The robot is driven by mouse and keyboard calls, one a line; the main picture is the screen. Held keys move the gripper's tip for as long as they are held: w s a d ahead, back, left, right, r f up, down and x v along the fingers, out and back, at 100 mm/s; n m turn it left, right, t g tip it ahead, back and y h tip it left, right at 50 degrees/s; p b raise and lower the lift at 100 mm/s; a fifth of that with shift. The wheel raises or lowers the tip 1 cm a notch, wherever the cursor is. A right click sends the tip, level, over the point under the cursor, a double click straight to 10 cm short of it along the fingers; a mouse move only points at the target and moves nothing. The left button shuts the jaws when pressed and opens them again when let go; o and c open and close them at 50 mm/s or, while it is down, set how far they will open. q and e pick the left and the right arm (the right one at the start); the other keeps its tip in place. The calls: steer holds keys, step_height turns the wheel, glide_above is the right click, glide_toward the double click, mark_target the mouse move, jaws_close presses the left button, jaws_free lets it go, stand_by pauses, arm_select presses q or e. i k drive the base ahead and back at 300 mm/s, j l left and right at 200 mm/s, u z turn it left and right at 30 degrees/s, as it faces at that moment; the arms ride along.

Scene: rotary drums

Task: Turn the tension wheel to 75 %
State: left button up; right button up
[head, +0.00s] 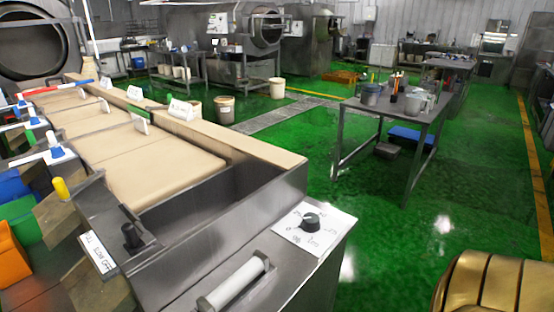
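A round black knob (311,221) sits on a white square dial plate (324,240) on the near right corner of the steel conveyor frame. It is the only dial with a printed scale around it that I see, and it fits the tension wheel. The marks on the plate are too small to read surely, and I cannot tell which mark the knob points to. Neither of my grippers is in view, and nothing touches the knob.
A white roller handle (234,284) lies left of the dial. A black lever (131,235), a yellow lever (61,187) and a labelled plate (98,252) stand further left. Beige belts (160,165) run behind. A steel table (400,112) with containers stands right; green floor between is clear.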

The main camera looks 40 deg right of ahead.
mark_target(310, 223)
steer(key=z, duration=1.7)
steer(key=l+u, duration=0.1)
steer(key=l, duration=1)
steer(key=i, duration=0.05)
